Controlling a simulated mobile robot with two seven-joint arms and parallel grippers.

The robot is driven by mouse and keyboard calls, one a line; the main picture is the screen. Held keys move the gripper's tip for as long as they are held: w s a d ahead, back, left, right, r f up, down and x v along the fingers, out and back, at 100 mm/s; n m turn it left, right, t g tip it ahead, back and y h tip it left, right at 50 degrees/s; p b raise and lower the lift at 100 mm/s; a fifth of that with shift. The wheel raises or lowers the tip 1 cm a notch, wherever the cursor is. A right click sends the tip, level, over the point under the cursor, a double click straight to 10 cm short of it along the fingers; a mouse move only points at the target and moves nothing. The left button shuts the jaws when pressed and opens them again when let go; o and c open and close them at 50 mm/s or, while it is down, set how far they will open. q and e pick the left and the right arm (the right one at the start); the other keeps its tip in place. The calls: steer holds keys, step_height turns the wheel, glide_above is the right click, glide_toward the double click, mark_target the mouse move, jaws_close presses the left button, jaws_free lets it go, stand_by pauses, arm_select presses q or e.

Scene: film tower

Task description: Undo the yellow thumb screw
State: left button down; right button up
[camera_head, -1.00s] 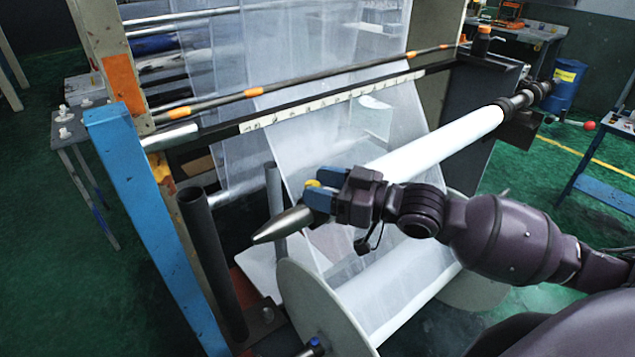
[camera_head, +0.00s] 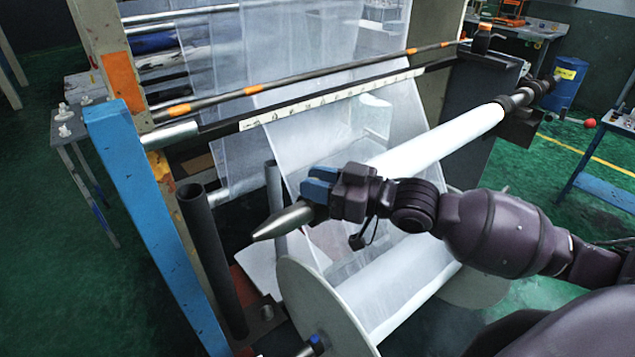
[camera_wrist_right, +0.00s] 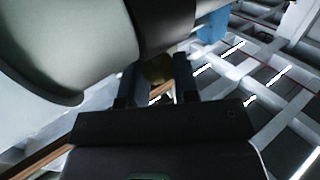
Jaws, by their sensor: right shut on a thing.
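The yellow thumb screw (camera_wrist_right: 158,68) shows as a dim, dark yellow shape between the two fingers in the right wrist view. In the head view the fingers hide it. My right gripper (camera_head: 318,182) has blue fingers and is at the pointed metal end (camera_head: 284,220) of the winding shaft. It is shut on the thumb screw; the fingers also show in the right wrist view (camera_wrist_right: 158,85). Whether the screw has come away from the shaft cannot be told. My left gripper is in neither view.
A white roll (camera_head: 440,140) on the shaft runs back to the right. A large flanged spool (camera_head: 310,305) lies below the gripper. A blue post (camera_head: 150,210) and a dark upright tube (camera_head: 208,250) stand at left. A film web hangs behind.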

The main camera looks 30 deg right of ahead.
steer(key=shift+n+g+y+b, duration=0.7)
steer(key=shift+g+y+b, duration=0.1)
steer(key=shift+b, duration=0.3)
steer(key=o, duration=0.9)
steer(key=shift+d, duration=0.1)
